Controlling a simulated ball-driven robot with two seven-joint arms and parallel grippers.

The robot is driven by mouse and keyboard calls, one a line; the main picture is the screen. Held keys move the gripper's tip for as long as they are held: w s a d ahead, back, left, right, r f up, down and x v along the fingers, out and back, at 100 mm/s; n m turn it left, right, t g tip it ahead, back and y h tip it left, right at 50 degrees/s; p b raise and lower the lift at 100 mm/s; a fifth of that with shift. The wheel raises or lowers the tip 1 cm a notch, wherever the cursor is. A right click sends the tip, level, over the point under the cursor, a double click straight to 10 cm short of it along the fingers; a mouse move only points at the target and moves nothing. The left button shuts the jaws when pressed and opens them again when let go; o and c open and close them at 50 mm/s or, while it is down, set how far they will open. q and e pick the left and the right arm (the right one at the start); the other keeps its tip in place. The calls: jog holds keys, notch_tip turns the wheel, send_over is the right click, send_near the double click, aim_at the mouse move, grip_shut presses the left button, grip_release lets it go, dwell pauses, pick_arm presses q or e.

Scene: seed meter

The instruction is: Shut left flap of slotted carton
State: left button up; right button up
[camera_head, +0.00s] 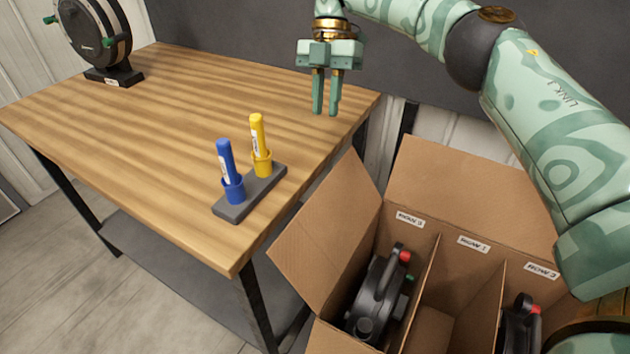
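The slotted carton (428,280) stands open on the floor at the lower right, beside the table. Its left flap (330,230) is open, tilted up and outward to the left near the table's edge. The far flap (470,185) is also open and leans back. My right gripper (325,112) is above the table's far right corner, pointing down and empty, with a narrow gap between its fingers. It is apart from the left flap, behind and above it. My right arm covers the carton's right side. My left gripper is not in view.
The left compartment holds a black seed meter (380,295); another (518,325) sits in the right one. The middle compartment looks empty. On the wooden table (130,150) are a grey holder (250,192) with blue and yellow markers and a black disc device (92,35).

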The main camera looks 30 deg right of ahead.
jog(key=f, duration=0.2)
jog(key=b, duration=0.4)
send_near(319, 192)
jog(key=x, duration=0.7)
jog(key=shift+f, duration=0.2)
jog(key=shift+s+a+f, duration=0.15)
jog(key=shift+f, duration=0.1)
jog(key=shift+s+f, duration=0.1)
grip_shut()
